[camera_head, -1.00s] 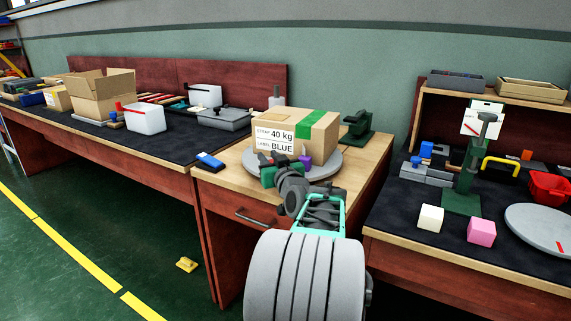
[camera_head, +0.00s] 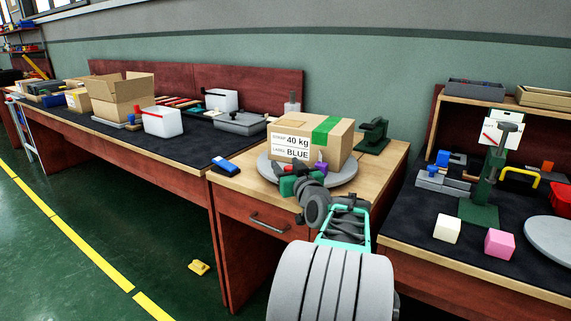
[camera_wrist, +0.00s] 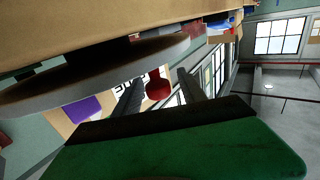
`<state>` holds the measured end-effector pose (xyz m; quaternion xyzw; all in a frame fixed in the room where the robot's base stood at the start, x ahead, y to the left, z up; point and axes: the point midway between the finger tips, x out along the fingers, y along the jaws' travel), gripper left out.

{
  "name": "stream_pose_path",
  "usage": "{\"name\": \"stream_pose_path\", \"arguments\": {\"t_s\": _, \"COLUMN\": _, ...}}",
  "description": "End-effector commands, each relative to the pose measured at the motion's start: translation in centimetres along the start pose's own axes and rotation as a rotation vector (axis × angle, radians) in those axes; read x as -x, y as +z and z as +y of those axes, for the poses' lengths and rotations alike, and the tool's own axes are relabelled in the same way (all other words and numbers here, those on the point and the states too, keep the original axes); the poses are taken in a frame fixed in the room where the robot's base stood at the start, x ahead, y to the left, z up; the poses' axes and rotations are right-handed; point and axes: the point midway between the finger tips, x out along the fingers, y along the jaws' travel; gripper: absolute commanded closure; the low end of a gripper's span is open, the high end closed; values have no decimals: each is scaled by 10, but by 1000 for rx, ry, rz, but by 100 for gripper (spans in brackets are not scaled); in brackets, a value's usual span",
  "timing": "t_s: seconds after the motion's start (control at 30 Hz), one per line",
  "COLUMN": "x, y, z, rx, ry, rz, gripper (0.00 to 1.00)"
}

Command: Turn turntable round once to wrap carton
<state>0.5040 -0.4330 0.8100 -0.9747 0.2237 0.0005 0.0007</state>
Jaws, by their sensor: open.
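The carton (camera_head: 300,146) is a closed brown box with a green strip. Its label reads "40 kg" and "BLUE". It stands on the grey round turntable (camera_head: 345,178) on the wooden middle bench. My gripper (camera_head: 292,173) is at the turntable's front left edge, its fingers partly hidden by its green body. In the wrist view the two dark fingers (camera_wrist: 160,85) are apart, with a red knob (camera_wrist: 157,84) showing between them. I cannot tell whether they touch it. The turntable's rim (camera_wrist: 120,70) and a purple piece (camera_wrist: 85,110) are to their left.
A dark green device (camera_head: 373,138) stands behind the carton at the right. A blue item (camera_head: 224,166) lies at the bench's left edge. The right bench holds a white cube (camera_head: 447,228), a pink cube (camera_head: 499,243) and a green stand (camera_head: 480,210). A yellow object (camera_head: 199,267) lies on the floor.

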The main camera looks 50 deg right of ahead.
Motion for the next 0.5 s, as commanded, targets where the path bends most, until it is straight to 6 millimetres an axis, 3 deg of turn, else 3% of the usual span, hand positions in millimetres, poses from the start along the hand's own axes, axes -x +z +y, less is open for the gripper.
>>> {"name": "stream_pose_path", "arguments": {"t_s": 0.23, "x": 51, "y": -3, "z": 2, "rx": 1, "ry": 6, "rz": 1, "gripper": 52}}
{"name": "stream_pose_path", "arguments": {"t_s": 0.5, "x": 64, "y": -1, "z": 0, "rx": 2, "ry": 2, "rz": 2, "gripper": 52}}
